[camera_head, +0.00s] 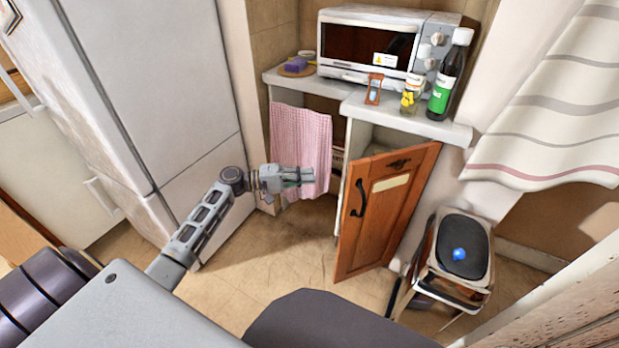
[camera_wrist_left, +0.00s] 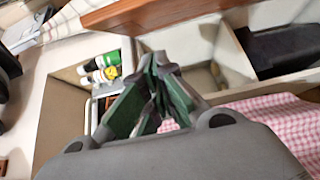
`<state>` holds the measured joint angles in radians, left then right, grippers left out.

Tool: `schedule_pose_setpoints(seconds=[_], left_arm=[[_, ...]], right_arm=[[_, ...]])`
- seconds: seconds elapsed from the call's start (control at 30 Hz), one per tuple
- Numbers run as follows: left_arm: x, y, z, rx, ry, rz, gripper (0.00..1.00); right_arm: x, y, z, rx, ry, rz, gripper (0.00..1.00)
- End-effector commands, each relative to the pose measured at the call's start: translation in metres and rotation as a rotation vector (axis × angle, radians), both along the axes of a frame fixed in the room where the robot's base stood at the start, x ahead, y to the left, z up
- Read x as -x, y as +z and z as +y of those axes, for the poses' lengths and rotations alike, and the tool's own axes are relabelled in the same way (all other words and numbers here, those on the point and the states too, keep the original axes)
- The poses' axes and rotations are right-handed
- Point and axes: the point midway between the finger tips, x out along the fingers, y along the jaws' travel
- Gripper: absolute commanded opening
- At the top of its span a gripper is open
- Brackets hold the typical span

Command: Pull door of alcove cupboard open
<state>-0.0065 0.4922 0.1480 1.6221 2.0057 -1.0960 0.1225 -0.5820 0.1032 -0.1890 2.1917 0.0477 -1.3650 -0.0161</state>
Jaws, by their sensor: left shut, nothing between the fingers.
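The wooden door (camera_head: 385,210) of the alcove cupboard stands swung outward, ajar to the front. It has a dark curved handle (camera_head: 359,198) and a pale label. The pale cupboard body (camera_head: 369,134) shows behind it. My left gripper (camera_head: 308,175) is shut and empty, left of the door and in front of the pink checked towel (camera_head: 303,135), apart from the handle. In the left wrist view its green-padded fingers (camera_wrist_left: 153,92) point toward open compartments, with a wooden panel edge (camera_wrist_left: 155,12) above. My right gripper is not in view.
A toaster oven (camera_head: 370,45), a dark bottle (camera_head: 447,75) and small jars stand on the worktop (camera_head: 405,122). A stool (camera_head: 458,255) stands right of the door. A white fridge (camera_head: 150,90) is at left. The floor (camera_head: 290,255) before the cupboard is clear.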

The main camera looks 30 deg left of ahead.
Motion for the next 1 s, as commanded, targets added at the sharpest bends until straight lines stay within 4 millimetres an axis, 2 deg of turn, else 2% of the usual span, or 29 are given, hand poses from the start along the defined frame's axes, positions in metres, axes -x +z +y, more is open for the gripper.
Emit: schedule_pose_setpoints(seconds=[0.4, 0.8, 1.0], left_arm=[[-0.029, 0.0, -0.043, 0.0, -0.001, -0.001, 0.0], [-0.049, 0.0, -0.073, 0.0, 0.0, -0.001, 0.0], [-0.038, 0.0, -0.082, -0.001, 0.0, 0.0, 0.0]], right_arm=[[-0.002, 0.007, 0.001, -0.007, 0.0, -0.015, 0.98], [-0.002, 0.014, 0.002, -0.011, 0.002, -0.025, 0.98], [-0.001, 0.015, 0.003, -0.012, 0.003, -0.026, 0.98]])
